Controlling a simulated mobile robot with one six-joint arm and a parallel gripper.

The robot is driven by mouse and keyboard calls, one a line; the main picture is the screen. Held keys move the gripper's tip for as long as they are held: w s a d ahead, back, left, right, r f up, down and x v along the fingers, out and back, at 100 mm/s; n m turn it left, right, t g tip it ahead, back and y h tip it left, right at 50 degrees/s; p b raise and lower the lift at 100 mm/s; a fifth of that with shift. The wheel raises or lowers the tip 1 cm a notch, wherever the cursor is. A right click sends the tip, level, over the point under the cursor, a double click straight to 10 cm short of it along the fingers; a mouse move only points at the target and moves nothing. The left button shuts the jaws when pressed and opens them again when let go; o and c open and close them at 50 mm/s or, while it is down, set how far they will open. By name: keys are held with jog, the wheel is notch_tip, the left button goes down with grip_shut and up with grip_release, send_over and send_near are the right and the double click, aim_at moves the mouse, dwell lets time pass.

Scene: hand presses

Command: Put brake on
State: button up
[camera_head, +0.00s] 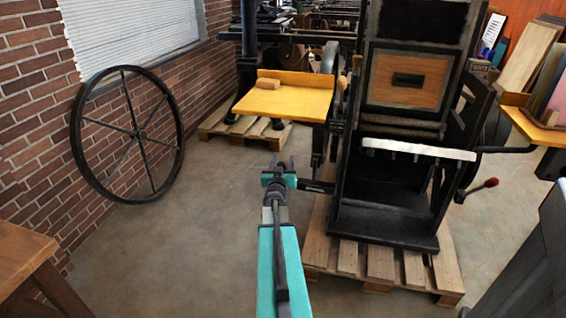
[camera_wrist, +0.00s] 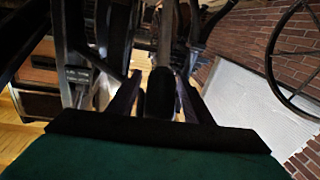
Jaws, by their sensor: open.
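The hand press (camera_head: 390,205) is a tall black machine with a wooden panel, standing right of centre. A short dark lever (camera_head: 317,186) sticks out from its left side at low height; no label shows whether this is the brake. My gripper (camera_head: 281,162) is open, just left of the press, with the lever's outer end close beside it. In the wrist view, a dark rounded bar end (camera_wrist: 160,92) lies between the two open fingers of my gripper (camera_wrist: 158,76). It appears to be the lever's end; contact with the fingers cannot be told.
A wooden pallet (camera_head: 379,265) lies under the press. A yellow board (camera_head: 285,101) juts out behind my gripper. A red-knobbed handle (camera_head: 490,183) sticks out at the press's right. A large spoked wheel (camera_head: 77,140) leans on the brick wall. The floor at left is clear.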

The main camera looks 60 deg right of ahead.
jog(key=shift+c, duration=0.3)
grip_shut()
jog(key=shift+f, duration=0.1)
